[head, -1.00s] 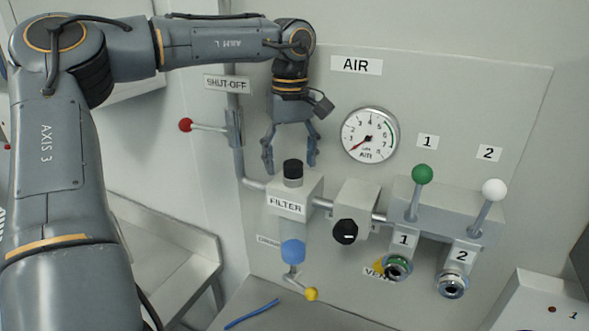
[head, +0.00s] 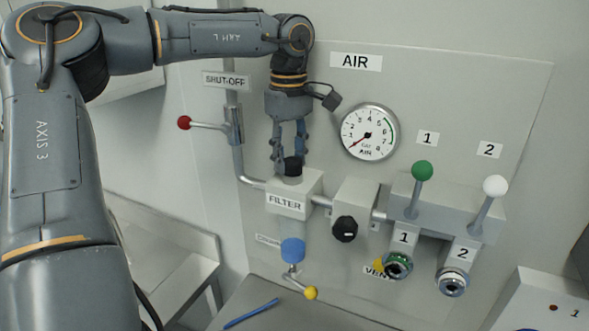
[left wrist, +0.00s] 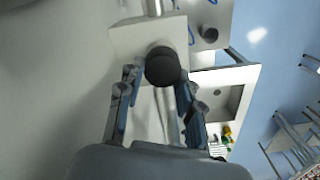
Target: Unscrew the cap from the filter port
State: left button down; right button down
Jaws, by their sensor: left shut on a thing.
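The black round cap (head: 292,169) sits upright on top of the white filter block (head: 287,203), which carries a FILTER label. My left gripper (head: 291,163) comes down from above, pointing down, and is shut on the cap with a finger on either side. In the left wrist view the cap (left wrist: 163,66) lies between the two fingertips of my left gripper (left wrist: 158,76), over the pale top of the filter block (left wrist: 128,40). Whether any thread shows under the cap cannot be told. My right gripper is in neither view.
Beside the filter are a regulator with a black knob (head: 344,229), a pressure gauge (head: 369,132), and green (head: 422,171) and white (head: 495,186) lever balls. A red-ball shut-off lever (head: 185,123) is left of my gripper. A blue pen-like item (head: 251,313) lies below.

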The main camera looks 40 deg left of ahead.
pick_arm(q)
jog(key=shift+f+n, duration=0.1)
jog(key=shift+n, duration=0.2)
jog(key=shift+s+n+b, duration=0.1)
jog(key=shift+n+b, duration=0.2)
jog(key=shift+n, duration=0.7)
jog(key=shift+s+n, duration=0.1)
jog(key=shift+n, duration=0.8)
jog(key=n+b, duration=0.1)
jog(key=n, duration=0.2)
jog(key=shift+s, duration=0.15)
jog(key=shift+s+d+n, duration=0.1)
jog(key=shift+d+n, duration=0.05)
jog(key=shift+n, duration=0.35)
